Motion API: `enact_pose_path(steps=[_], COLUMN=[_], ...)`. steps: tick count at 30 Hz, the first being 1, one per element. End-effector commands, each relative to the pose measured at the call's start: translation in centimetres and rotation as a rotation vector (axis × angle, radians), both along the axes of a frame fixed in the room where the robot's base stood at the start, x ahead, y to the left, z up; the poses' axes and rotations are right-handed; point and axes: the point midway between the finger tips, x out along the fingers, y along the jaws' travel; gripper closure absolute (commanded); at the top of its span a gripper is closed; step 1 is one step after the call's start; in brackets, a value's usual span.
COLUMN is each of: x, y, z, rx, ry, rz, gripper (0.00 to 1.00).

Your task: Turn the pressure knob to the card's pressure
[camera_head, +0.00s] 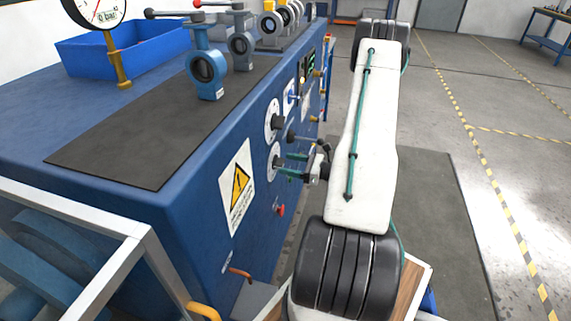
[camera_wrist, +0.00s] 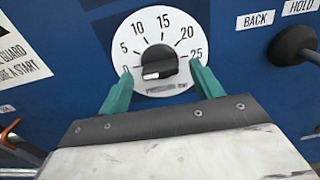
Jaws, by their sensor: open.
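The pressure knob (camera_wrist: 160,60) is black and sits on a round white dial (camera_wrist: 160,25) marked 5, 10, 15, 20 and 25 in the wrist view. A white mark on the knob faces the lower left. My gripper (camera_wrist: 161,69) is open, with one green finger on each side of the knob. I see no readable pressure card.
A black ball-ended control (camera_wrist: 293,45) is right of the dial, below BACK and HOLD labels (camera_wrist: 256,19). An upper dial (camera_head: 269,113) and a red knob (camera_head: 281,210) are nearby on the bench. Valves (camera_head: 205,68) and a gauge (camera_head: 97,8) stand on top. Floor at right is clear.

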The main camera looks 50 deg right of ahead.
Motion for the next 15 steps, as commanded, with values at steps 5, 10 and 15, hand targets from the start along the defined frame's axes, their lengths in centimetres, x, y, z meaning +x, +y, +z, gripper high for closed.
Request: enact_pose_path(steps=[5,10,15], x=[1.6,1.9,1.9], y=[0.7,0.8,0.8], z=[0.0,0.0,0.0], rx=[0.000,0.000,0.000], ry=[0.001,0.001,0.000], rz=[0.003,0.001,0.002], gripper=[0.35,0.35,0.43])
